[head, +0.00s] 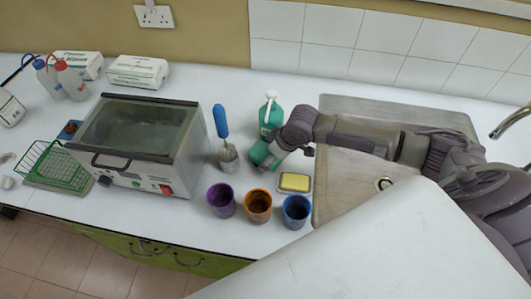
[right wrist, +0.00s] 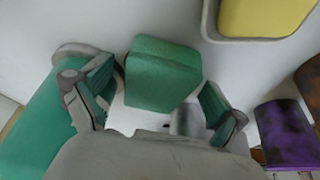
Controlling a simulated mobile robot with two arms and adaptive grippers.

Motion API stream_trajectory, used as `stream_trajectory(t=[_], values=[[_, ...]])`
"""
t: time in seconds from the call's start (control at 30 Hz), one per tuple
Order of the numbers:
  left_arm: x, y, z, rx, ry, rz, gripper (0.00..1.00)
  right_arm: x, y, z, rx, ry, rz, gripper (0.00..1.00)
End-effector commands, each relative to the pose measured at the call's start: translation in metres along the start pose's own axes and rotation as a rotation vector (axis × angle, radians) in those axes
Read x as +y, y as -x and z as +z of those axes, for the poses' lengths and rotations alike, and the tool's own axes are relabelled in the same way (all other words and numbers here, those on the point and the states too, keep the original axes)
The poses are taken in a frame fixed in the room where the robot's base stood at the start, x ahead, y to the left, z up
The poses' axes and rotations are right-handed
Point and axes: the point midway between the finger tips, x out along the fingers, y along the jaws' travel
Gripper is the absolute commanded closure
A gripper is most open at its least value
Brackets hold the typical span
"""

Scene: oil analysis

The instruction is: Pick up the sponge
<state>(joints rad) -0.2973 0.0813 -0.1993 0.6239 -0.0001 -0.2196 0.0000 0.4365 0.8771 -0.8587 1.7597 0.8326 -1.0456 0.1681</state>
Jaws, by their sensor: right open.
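A green sponge-like block (right wrist: 162,74) lies on the white counter in the right wrist view, just ahead of and between the fingers of my right gripper (right wrist: 155,80). The gripper is open and I see no firm contact with the block. In the head view my right gripper (head: 272,158) reaches down from the right beside a green bottle (head: 270,113), and largely hides the block. A yellow block (head: 295,182) lies in a small pale dish to the right of the gripper; it also shows in the right wrist view (right wrist: 262,14). My left gripper is not in view.
Purple (head: 221,200), orange (head: 258,206) and blue (head: 296,211) cups stand in front. A blue-handled tool stands in a beaker (head: 228,158) to the left, beside a glass-lidded bath (head: 135,135). A metal sink (head: 400,112) lies right.

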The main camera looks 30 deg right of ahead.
Motion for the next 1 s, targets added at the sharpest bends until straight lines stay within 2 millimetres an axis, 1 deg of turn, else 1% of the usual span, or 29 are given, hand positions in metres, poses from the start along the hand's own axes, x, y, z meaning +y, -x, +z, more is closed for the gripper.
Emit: stream_trajectory(t=[0.2, 0.27, 0.3, 0.47, 0.57, 0.6, 0.83, 1.0], values=[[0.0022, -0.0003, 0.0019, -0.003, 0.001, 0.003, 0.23, 0.0000, -0.0012, -0.0001, 0.001, 0.001, 0.000, 0.03], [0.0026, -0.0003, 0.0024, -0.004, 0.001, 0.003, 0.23, 0.0000, -0.0011, -0.0001, 0.001, 0.001, 0.000, 0.11], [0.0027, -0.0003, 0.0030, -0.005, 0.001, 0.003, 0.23, 0.0000, -0.0011, -0.0001, 0.001, 0.001, 0.000, 0.18], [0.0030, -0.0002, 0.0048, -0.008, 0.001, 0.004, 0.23, 0.0001, -0.0009, -0.0002, 0.001, 0.001, 0.000, 0.45], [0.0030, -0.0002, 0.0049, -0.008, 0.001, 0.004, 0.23, 0.0001, -0.0008, -0.0002, 0.001, 0.001, 0.000, 0.45], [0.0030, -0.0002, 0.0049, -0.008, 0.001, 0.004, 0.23, 0.0001, -0.0008, -0.0002, 0.001, 0.001, 0.000, 0.48], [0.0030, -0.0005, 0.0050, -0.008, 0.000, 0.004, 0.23, 0.0002, -0.0002, -0.0006, 0.001, 0.001, 0.001, 0.48], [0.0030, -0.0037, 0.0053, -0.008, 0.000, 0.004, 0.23, 0.0006, 0.0076, -0.0046, 0.004, 0.002, 0.001, 0.48]])
